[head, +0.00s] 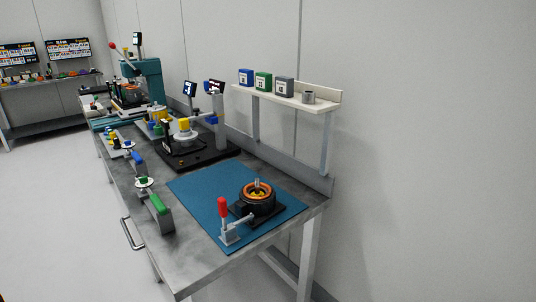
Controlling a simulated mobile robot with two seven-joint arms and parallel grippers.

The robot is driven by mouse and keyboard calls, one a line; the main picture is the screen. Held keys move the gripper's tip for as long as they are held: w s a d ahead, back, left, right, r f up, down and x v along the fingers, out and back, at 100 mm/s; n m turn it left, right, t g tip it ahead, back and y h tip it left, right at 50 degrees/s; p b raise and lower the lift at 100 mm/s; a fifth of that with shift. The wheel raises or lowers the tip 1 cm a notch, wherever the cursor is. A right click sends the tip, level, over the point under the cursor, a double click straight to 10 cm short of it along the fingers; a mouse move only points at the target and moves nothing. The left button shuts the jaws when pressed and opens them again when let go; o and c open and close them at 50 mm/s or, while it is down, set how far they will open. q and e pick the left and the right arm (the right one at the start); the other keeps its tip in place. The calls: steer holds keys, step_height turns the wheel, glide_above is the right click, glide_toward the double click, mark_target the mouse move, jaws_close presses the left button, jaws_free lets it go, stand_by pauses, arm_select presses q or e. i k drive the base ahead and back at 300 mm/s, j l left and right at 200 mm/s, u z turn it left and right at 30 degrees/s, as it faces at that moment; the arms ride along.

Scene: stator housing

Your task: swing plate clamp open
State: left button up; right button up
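The plate clamp (228,220) stands on the blue mat (204,194) near the front edge of the workbench. It has a red upright handle and a grey arm that reaches right toward the stator housing. The stator housing (262,206) is a dark round part with an orange copper ring and a grey shaft, sitting on a black base plate. The clamp arm's tip is close to the base plate; I cannot tell whether it touches. Neither of my grippers is in view.
Green-handled (158,204) and blue-handled tools stand along the bench's left edge. A black fixture (205,155) with small screens is behind the mat. A shelf (285,98) with several boxes and a grey cup overhangs the back. A teal press (152,80) stands far left. Floor at left is clear.

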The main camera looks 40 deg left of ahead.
mark_target(222, 205)
steer(key=i+l+u, duration=0.1)
steer(key=u, duration=0.4)
steer(key=i+l+u, duration=0.15)
steer(key=u, duration=0.3)
steer(key=i+l+u, duration=0.1)
steer(key=u, duration=0.4)
steer(key=l+u, duration=0.25)
steer(key=u, duration=0.25)
steer(key=l+u, duration=0.2)
steer(key=u, duration=0.3)
